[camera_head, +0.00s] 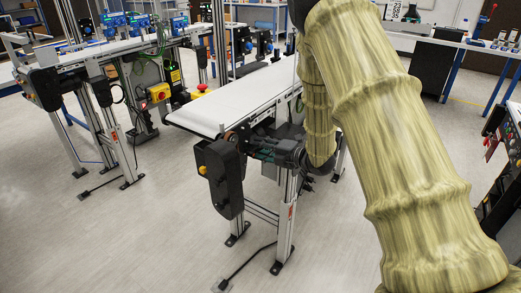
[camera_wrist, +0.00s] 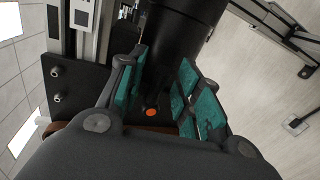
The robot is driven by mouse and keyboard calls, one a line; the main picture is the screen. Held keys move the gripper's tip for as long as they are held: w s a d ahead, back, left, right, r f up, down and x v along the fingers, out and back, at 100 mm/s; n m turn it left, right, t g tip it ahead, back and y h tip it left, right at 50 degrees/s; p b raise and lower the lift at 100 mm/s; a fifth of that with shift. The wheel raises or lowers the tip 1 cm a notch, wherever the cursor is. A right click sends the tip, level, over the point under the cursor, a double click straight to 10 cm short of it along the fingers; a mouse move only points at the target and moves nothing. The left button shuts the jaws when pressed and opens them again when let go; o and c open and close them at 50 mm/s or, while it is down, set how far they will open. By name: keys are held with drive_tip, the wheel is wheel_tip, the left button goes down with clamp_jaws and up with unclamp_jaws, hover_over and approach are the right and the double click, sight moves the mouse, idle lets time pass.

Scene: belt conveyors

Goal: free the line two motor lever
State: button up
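My gripper (camera_head: 268,153) is beside the near end of the middle conveyor, next to its black motor housing (camera_head: 222,178). In the wrist view, my gripper (camera_wrist: 160,100) has its teal-padded fingers spread apart. A black cylindrical motor body (camera_wrist: 180,40) reaches toward the space between them. An orange round spot (camera_wrist: 151,112) shows on a dark part between the fingers. I cannot make out the lever's shape for certain, and I see no clear grip on it. The arm hides part of the conveyor's right side.
The middle conveyor's white belt (camera_head: 240,98) is empty. A second conveyor (camera_head: 95,53) stands to the left, with a red button on a yellow box (camera_head: 160,93) beside it. A workbench (camera_head: 450,40) is at the back right. The floor at the front left is mostly clear.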

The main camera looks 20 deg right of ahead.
drive_tip(key=shift+s+d, duration=0.1)
drive_tip(key=v, duration=1.1)
drive_tip(key=shift+s+d, duration=0.2)
drive_tip(key=shift+s, duration=0.15)
